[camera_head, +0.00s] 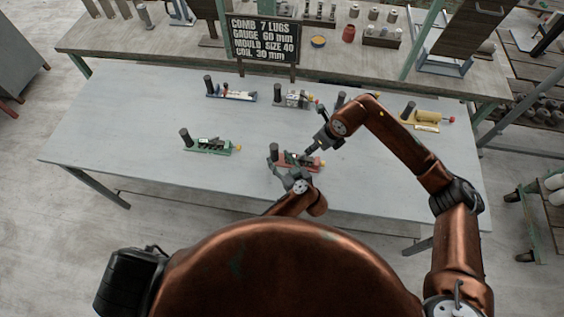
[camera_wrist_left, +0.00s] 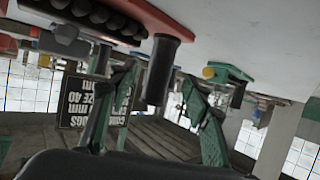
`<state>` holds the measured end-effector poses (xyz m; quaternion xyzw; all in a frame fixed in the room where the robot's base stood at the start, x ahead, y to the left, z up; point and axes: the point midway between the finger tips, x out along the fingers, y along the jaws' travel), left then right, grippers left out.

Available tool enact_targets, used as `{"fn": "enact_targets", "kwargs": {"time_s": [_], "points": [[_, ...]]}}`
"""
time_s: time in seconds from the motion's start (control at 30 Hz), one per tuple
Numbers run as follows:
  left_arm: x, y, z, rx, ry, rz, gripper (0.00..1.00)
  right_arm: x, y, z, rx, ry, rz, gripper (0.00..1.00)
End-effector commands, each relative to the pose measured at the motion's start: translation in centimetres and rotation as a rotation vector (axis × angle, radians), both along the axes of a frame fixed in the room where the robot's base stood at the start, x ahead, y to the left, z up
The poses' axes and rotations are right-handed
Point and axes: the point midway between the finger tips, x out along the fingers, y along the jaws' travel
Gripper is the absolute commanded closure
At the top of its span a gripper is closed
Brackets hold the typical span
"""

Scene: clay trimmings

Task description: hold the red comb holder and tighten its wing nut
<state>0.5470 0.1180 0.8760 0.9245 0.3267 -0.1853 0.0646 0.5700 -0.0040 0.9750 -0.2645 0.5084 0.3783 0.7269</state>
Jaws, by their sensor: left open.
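The red comb holder (camera_head: 313,166) lies near the front middle of the grey table, partly hidden by my grippers. Its black upright handle (camera_head: 274,149) stands at its left end. In the left wrist view, which looks upside down, the red body (camera_wrist_left: 165,18) and black handle (camera_wrist_left: 160,72) are close up. My left gripper (camera_head: 284,168) is open at the holder's left end; its two fingers (camera_wrist_left: 160,110) stand either side of the handle with gaps. My right gripper (camera_head: 309,152) is just above the holder's right part; its jaws are too small to judge. The wing nut cannot be made out clearly.
A green holder (camera_head: 210,146) stands to the left. Blue (camera_head: 232,95), grey (camera_head: 293,99) and yellow (camera_head: 426,119) holders stand farther back, with another partly behind my right arm. A black sign (camera_head: 263,40) stands at the back edge. The table's front left is clear.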

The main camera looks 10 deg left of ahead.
Motion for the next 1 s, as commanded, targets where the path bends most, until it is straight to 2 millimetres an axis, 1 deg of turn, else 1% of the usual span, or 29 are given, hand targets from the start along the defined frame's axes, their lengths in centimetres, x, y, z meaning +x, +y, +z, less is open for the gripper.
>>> {"fn": "enact_targets", "kwargs": {"time_s": [0.03, 0.1, 0.3, 0.43, 0.7, 1.0], "points": [[0.7, 0.6, -0.3, 0.004, -0.002, 0.001, 0.56, 0.0, 0.0, 0.0, 0.0, 0.0, 0.0, 0.71], [1.5, 1.2, -0.7, 0.003, -0.003, 0.0, 0.56, 0.0, 0.0, 0.0, 0.0, 0.0, 0.0, 0.71], [3.1, 2.4, -1.5, 0.002, -0.003, -0.001, 0.56, 0.0, 0.0, 0.0, 0.0, 0.0, 0.0, 0.71], [3.5, 2.8, -1.7, 0.001, -0.003, -0.001, 0.56, 0.0, 0.0, 0.0, 0.0, 0.0, 0.0, 0.71], [3.5, 2.8, -1.8, 0.0, -0.002, -0.001, 0.56, 0.0, 0.0, 0.0, 0.0, 0.0, 0.0, 0.71], [3.5, 2.8, -1.8, 0.0, -0.002, -0.001, 0.77, 0.0, 0.0, 0.0, 0.0, 0.0, 0.0, 0.71]]}}
